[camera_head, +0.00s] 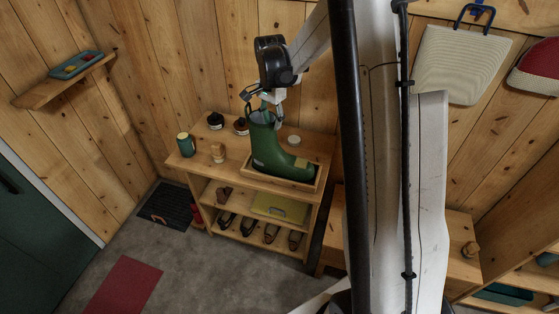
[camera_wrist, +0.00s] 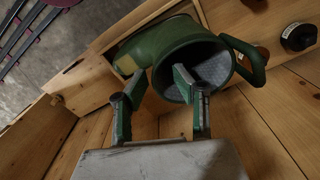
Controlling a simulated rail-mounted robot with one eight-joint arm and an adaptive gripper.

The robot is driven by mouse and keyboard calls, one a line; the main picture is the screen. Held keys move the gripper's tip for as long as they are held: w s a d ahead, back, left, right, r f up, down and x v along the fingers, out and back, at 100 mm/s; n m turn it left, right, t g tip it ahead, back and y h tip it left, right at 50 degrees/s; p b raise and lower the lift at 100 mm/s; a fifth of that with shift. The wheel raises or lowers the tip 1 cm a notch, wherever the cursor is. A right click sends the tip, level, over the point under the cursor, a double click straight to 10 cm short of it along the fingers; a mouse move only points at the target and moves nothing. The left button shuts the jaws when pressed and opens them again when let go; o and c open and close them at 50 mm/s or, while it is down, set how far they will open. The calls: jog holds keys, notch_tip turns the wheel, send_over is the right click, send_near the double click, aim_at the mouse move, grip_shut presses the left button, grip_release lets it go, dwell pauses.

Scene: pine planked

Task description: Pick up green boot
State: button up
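The green boot (camera_head: 267,148) stands upright in a shallow wooden tray (camera_head: 309,184) on top of the shelf unit, its toe to the right. My gripper (camera_head: 263,104) is at the top of the boot's shaft. In the wrist view, the boot (camera_wrist: 160,45) shows its round opening with a grey lining and a pull loop on the right. My gripper (camera_wrist: 161,81) has one fingertip over the opening and the other outside the rim on the left. A gap shows between the fingertips, with the rim wall between them. I cannot tell whether either finger touches it.
A green tin (camera_head: 186,145), a wooden-handled brush (camera_head: 218,153) and dark-lidded jars (camera_head: 215,121) stand left of the boot. A pale-lidded jar (camera_head: 294,141) stands behind it. A planked wall is close behind.

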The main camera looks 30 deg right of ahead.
jog(key=shift+s+d+f+p, duration=0.1)
jog(key=shift+d+f+p, duration=0.1)
jog(key=shift+f, duration=0.75)
jog(key=shift+d+f+p, duration=0.1)
jog(key=shift+f+p, duration=0.05)
jog(key=shift+f, duration=0.8)
grip_shut()
